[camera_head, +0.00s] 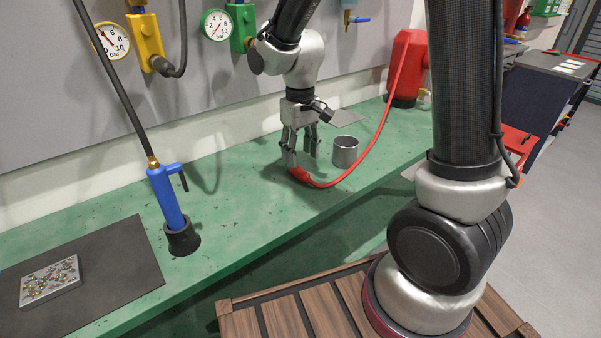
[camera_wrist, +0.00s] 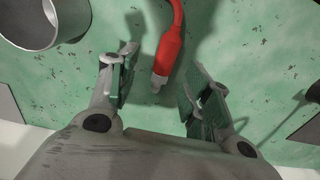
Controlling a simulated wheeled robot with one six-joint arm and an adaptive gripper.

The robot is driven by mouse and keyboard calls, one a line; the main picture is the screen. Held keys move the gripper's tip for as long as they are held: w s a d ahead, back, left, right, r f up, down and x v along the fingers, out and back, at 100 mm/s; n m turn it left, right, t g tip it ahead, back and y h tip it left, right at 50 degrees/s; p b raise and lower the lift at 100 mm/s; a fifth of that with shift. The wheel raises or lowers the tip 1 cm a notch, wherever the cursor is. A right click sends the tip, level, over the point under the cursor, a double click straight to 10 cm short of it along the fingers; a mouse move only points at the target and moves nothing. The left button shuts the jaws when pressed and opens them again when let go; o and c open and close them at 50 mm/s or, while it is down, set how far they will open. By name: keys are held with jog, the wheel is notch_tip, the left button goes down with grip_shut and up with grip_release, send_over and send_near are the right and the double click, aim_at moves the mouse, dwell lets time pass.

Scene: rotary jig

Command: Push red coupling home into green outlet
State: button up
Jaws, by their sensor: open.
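The red coupling (camera_head: 300,174) lies on the green bench at the end of a red hose (camera_head: 362,155). In the wrist view the coupling (camera_wrist: 168,55) has a pale metal tip and sits between my fingers, with space on both sides. My gripper (camera_head: 301,153) points down over it, low above the bench, with its jaws open and nothing held. It also shows in the wrist view (camera_wrist: 162,75). The green outlet (camera_head: 241,30) is on the grey wall panel behind, beside a round green-rimmed gauge (camera_head: 217,25). My arm stands close to its right side.
A metal cup (camera_head: 345,151) stands right of my gripper. A red tank (camera_head: 408,68) is farther back. A blue tool (camera_head: 166,195) stands in a black holder at left, under a black hose. A yellow outlet (camera_head: 146,38) is left on the panel. A dark mat carries a parts tray (camera_head: 35,299).

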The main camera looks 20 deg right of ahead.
aim_at(299, 168)
jog(key=f, duration=0.5)
jog(key=shift+s+a, duration=0.2)
jog(key=shift+a, duration=0.1)
grip_shut()
